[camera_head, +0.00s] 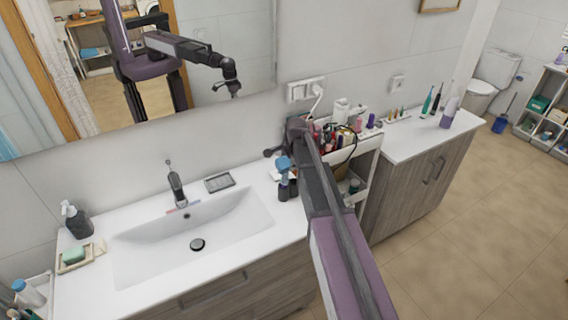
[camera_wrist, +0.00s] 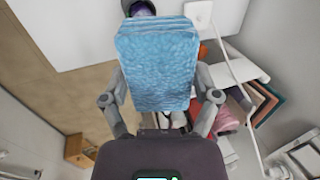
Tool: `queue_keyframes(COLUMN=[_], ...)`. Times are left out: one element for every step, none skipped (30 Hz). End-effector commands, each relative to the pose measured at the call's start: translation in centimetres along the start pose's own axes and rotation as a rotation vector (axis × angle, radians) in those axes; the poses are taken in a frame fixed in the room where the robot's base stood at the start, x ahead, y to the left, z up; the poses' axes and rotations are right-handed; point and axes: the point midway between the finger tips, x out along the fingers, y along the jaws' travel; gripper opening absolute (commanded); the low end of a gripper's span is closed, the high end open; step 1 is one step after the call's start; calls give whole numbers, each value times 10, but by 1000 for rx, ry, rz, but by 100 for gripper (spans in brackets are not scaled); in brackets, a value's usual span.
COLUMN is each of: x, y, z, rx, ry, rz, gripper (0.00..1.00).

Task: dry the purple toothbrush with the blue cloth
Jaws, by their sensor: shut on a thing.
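In the wrist view the blue cloth (camera_wrist: 158,62) is a thick, textured block that fills the middle of the picture. My gripper (camera_wrist: 160,99) is shut on it, with one grey finger at each side. The cloth hides much of what lies beyond it. In the head view a small blue shape (camera_head: 284,163) shows near the end of my arm, left of the cart; I cannot tell if it is the cloth. A thin pink-purple and blue strip (camera_head: 183,208) lies at the basin's back rim by the tap. It may be the purple toothbrush, but it is too small to tell.
The white sink counter (camera_head: 257,180) carries a dark soap bottle (camera_head: 76,220) and a green soap (camera_head: 74,255) at the left. A crowded cart (camera_head: 370,145) stands right of my arm.

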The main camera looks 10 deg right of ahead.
Motion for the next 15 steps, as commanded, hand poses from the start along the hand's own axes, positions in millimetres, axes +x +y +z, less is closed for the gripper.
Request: queue_keyframes(x=[0, 0, 0, 0, 0, 0, 0, 0, 0, -1, -1, -1, -2, -2, -2], y=[0, 0, 0, 0, 0, 0, 0, 0, 0, 0, 0, 0, 0, 0, 0], z=[-1, -1, -1, -1, 0, 0, 1, 2, 3, 4, 6, 8, 9, 10, 11], rx=[0, 0, 0, 0, 0, -1, -1, -1, -1, -1, -1, -2, -2, -2, -2], ry=[2, 2, 2, 2, 2, 2, 2, 2, 2, 2, 2, 2, 2, 2, 2], rz=[1, 1, 1, 1, 1, 1, 1, 1, 1, 1, 1, 1, 1, 1, 1], gripper=[41, 41, 41, 41, 41, 41, 41, 41, 41, 41, 41, 41, 40, 40, 40])
